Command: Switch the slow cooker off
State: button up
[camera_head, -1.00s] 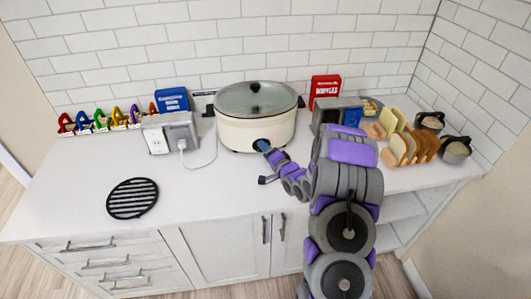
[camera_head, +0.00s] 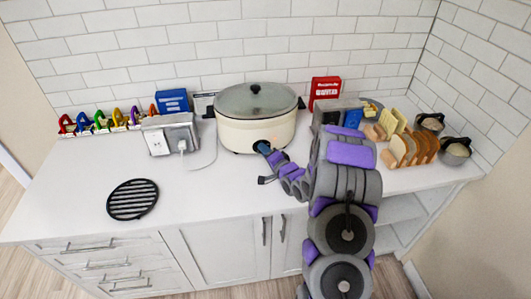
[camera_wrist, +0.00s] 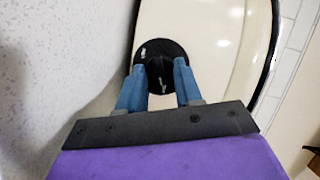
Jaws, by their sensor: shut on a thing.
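The slow cooker (camera_head: 236,131) is a cream pot with a glass lid and black knob, standing on the white counter against the tiled wall. Its round black control dial (camera_wrist: 160,50) shows in the wrist view on the cream front, with small white marks around it. My gripper (camera_head: 263,147) reaches the dial from the front right. In the wrist view its two blue fingers (camera_wrist: 160,72) are closed on either side of the dial's raised grip. The fingers and arm hide most of the dial in the head view.
A white outlet box (camera_head: 171,137) with a plugged-in cord stands left of the cooker. A black round trivet (camera_head: 132,199) lies front left. Bread slices in a rack (camera_head: 408,150) and small pots (camera_head: 456,150) stand right. The front left counter is mostly clear.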

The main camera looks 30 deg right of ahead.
jog(key=shift+s+f, duration=0.1)
jog(key=shift+a+n+g+h+p, duration=0.15)
jog(key=shift+n+g+h+p, duration=0.15)
jog(key=shift+n+g+p, duration=0.35)
jog(key=n, duration=0.1)
jog(key=n+h+p, duration=0.1)
jog(key=n, duration=0.1)
jog(key=shift+a+r+g, duration=0.1)
jog(key=shift+r+g, duration=0.1)
jog(key=shift+g, duration=0.15)
jog(key=n+g+h, duration=0.1)
jog(key=n, duration=0.1)
jog(key=shift+a+n, duration=0.15)
jog(key=shift+n, duration=0.2)
jog(key=shift+a+n+g+h+b, duration=0.15)
jog(key=shift+n+g+h+b, duration=0.25)
jog(key=shift+n+h+b, duration=0.7)
jog(key=shift+n+h+p, duration=0.3)
jog(key=shift+n, duration=0.2)
jog(key=o, duration=0.8)
jog(key=shift+c, duration=0.2)
jog(key=shift+o, duration=1.4)
jog(key=shift+w+r, duration=0.15)
jog(key=shift+w, duration=0.05)
